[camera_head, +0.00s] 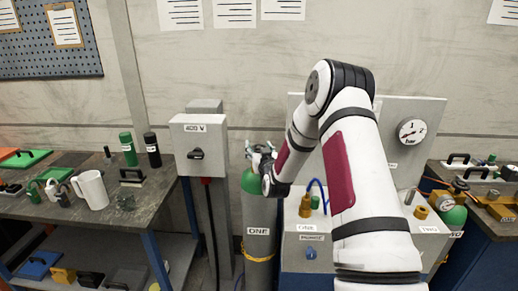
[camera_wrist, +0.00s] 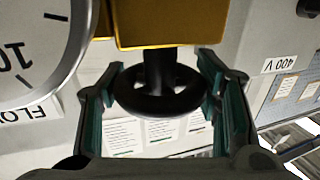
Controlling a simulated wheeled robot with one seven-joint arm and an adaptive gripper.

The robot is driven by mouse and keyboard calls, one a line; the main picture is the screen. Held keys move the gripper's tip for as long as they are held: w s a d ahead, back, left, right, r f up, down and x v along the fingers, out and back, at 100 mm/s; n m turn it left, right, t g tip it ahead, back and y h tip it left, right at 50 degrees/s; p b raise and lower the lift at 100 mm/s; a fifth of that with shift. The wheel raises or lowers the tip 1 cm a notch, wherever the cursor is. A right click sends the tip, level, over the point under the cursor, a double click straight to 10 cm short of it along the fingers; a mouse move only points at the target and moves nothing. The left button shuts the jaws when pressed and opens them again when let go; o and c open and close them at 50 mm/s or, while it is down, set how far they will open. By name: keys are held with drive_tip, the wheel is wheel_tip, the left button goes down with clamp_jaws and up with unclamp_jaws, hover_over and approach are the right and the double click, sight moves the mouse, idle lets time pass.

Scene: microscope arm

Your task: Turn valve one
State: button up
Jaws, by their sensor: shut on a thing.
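The gas cylinder labelled ONE (camera_head: 259,215) stands upright in the head view, grey with a green top. My gripper (camera_head: 260,153) is at the cylinder's top, where the valve is mostly hidden behind it. In the wrist view, which is upside down, a round black handwheel (camera_wrist: 158,103) on a dark stem comes from a brass valve body (camera_wrist: 158,22). The two teal-padded fingers of my gripper (camera_wrist: 158,88) stand on either side of the wheel and are shut on it.
A 400 V box (camera_head: 198,143) stands just left of the cylinder. A grey panel unit (camera_head: 307,251) with a blue hose is to the right. A flow gauge (camera_wrist: 40,50) sits close beside the valve. Benches with tools flank both sides.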

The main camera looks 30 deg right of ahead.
drive_tip(key=shift+y, duration=0.3)
drive_tip(key=n+t+y, duration=0.1)
drive_tip(key=n+y, duration=0.3)
drive_tip(key=y, duration=0.1)
drive_tip(key=shift+r+y, duration=0.1)
drive_tip(key=shift+y, duration=0.2)
drive_tip(key=shift+a+n+y, duration=0.2)
drive_tip(key=shift+n+y, duration=0.6)
drive_tip(key=shift+y, duration=0.4)
drive_tip(key=o, duration=1.2)
drive_tip(key=s, duration=0.4)
drive_tip(key=s+d, duration=0.1)
drive_tip(key=s, duration=0.3)
drive_tip(key=s+d, duration=0.1)
drive_tip(key=s, duration=0.2)
drive_tip(key=shift+s, duration=0.4)
